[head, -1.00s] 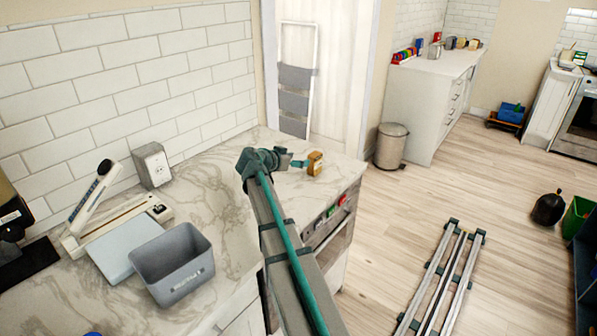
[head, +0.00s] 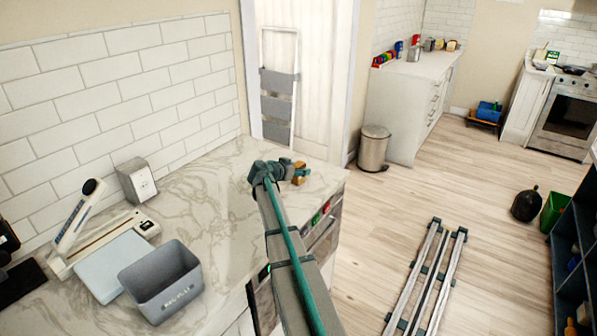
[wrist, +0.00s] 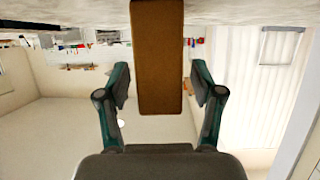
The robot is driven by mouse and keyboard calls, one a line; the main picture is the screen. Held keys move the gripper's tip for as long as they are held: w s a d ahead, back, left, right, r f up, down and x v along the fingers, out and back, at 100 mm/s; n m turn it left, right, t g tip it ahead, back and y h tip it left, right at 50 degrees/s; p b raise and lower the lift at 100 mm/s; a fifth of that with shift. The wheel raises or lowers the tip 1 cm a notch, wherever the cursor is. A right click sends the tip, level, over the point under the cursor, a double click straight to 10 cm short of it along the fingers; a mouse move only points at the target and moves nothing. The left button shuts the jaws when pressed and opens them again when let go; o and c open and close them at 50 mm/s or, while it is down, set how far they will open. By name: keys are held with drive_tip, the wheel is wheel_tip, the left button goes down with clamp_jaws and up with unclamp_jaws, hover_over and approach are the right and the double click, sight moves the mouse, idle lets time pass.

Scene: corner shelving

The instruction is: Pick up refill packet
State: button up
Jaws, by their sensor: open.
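The refill packet (head: 299,167) is a small orange-brown block on the marble counter, near its far right end. In the wrist view the packet (wrist: 158,55) is a plain brown upright shape reaching in from the top edge. My gripper (head: 297,172) is at the packet in the head view and hides part of it. In the wrist view my gripper (wrist: 160,88) is open, with one finger on each side of the packet and a visible gap on both sides. I cannot tell how deep the packet sits between the fingers.
The tiled wall (head: 120,95) runs behind. The counter around the packet is otherwise clear.

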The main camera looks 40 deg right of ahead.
clamp_jaws()
idle(0.3)
drive_tip(key=shift+r, duration=0.1)
